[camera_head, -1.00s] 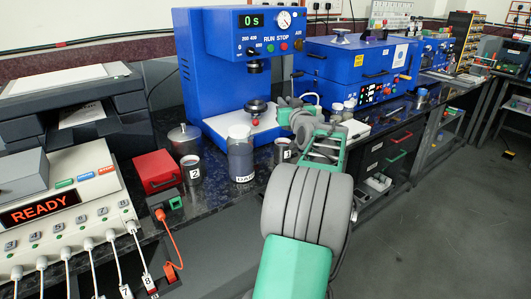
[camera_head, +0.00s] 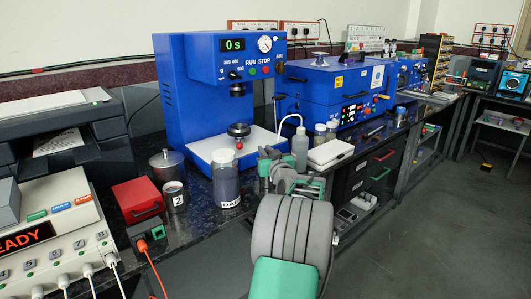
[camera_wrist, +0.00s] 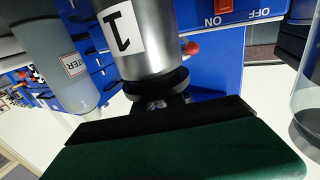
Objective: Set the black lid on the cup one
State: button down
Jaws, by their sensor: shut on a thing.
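Cup one (camera_wrist: 125,38) is a metal cup with a white label "1". It shows upside down in the wrist view, since that view is inverted. The black lid (camera_wrist: 158,84) is at the cup's mouth end, slightly skewed to it; I cannot tell whether it is fully seated. My gripper (camera_wrist: 165,105) is shut on the lid, on the side away from the cup. In the head view my gripper (camera_head: 270,160) is at the bench edge, right of the powder jar; my arm hides cup one and the lid there.
Cup two (camera_head: 175,197), a powder jar (camera_head: 225,186) and a lidded metal pot (camera_head: 167,166) stand to the left. A blue press (camera_head: 200,90) rises behind.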

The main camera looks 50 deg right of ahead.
jog(key=shift+f+b, duration=0.4)
jog(key=c, duration=1.4)
grip_release()
jog(key=shift+r, duration=0.15)
jog(key=shift+r+p, duration=0.35)
jog(key=shift+p, duration=0.2)
jog(key=v, duration=1.2)
